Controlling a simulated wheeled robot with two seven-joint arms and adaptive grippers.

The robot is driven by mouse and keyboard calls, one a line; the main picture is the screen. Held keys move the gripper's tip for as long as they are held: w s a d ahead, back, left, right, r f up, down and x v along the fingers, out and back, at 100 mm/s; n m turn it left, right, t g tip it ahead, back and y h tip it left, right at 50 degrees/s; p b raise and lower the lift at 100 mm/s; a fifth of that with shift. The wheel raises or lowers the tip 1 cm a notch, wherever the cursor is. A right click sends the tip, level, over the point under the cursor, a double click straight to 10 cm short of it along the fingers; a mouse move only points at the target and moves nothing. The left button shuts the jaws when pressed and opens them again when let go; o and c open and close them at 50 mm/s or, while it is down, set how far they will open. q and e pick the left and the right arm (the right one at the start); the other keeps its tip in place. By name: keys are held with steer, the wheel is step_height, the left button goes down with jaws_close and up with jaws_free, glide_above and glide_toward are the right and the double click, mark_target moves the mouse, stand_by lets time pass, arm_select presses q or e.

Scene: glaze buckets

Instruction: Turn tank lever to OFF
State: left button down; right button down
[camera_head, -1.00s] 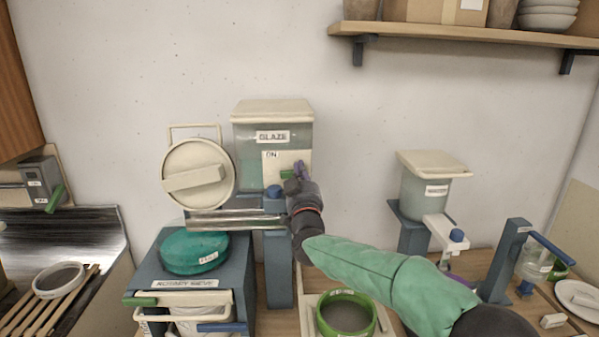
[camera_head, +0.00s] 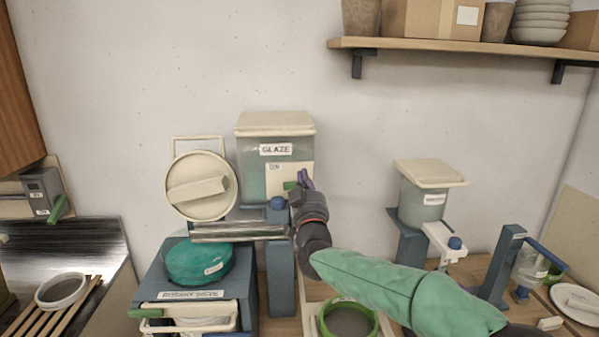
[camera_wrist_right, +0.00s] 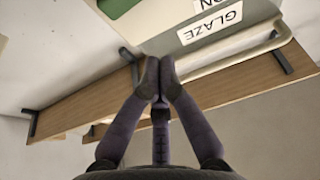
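The glaze tank (camera_head: 275,149) has a cream lid, a GLAZE label and a pale plate marked ON. A short green lever (camera_head: 289,186) shows low on that plate, partly hidden by my right gripper. My right gripper (camera_head: 306,181), with purple fingers, is right beside the lever's right end; I cannot tell whether they touch. In the right wrist view its fingertips (camera_wrist_right: 159,79) are together with nothing seen between them. The tank's GLAZE label (camera_wrist_right: 212,22) and a green piece, likely the lever (camera_wrist_right: 118,6), show above the fingertips there. My left gripper is out of view.
A round cream lid-like disc (camera_head: 201,186) and a metal trough (camera_head: 238,231) sit left of and below the tank. A teal sieve (camera_head: 198,263) stands lower left. A green-rimmed bowl (camera_head: 349,318) lies below my forearm. A smaller dispenser (camera_head: 423,205) is to the right.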

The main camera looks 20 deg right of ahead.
steer(key=v, duration=0.6)
steer(key=shift+r, duration=0.1)
stand_by(0.3)
